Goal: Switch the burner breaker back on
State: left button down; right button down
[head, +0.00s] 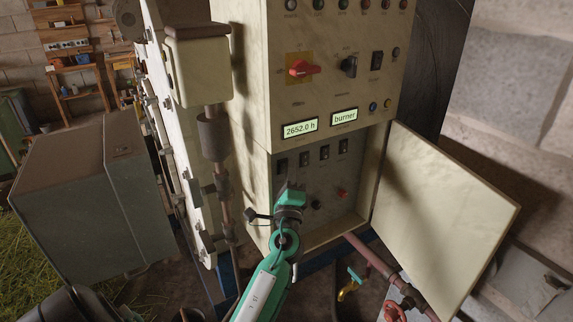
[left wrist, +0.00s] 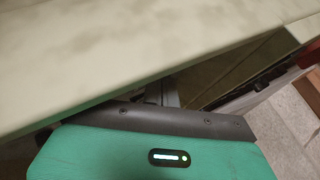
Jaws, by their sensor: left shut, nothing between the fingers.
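The cream control cabinet (head: 264,110) stands in the middle of the head view, its lower compartment open. A row of several dark breaker switches (head: 324,152) runs across the grey panel inside. Their labels and lever positions are too small to read. My left gripper (head: 291,186) is shut and empty, reaching into the compartment just below the left-hand breaker (head: 281,165); I cannot tell whether it touches the panel. In the left wrist view, its teal body lies under a cream cabinet edge (left wrist: 130,50), which hides most of the fingertips. My right gripper is not in view.
The open door (head: 445,205) sticks out on the right. Above the compartment, one display (head: 344,116) reads "burner" and another (head: 300,128) reads "2652.0 h". A red rotary switch (head: 303,69) sits higher up. Pipes (head: 215,140) stand left, and a reddish pipe (head: 385,268) runs below.

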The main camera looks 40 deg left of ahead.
pick_arm(q)
jog(key=shift+a+r, duration=0.15)
jog(key=shift+a, duration=0.2)
dwell(0.3)
jog(key=shift+s, duration=0.1)
jog(key=shift+s+d+f+b, duration=0.2)
jog(key=shift+f+b, duration=0.1)
jog(key=shift+f, duration=0.2)
jog(key=shift+s+d, duration=0.1)
jog(key=shift+s, duration=0.05)
jog(key=d, duration=0.1)
jog(key=s+d+b, duration=0.1)
jog(key=d, duration=0.1)
jog(key=s+d, duration=0.1)
jog(key=shift+s+d+f+b, duration=0.1)
jog(key=shift+d+f+b, duration=0.05)
jog(key=shift+d+b, duration=0.15)
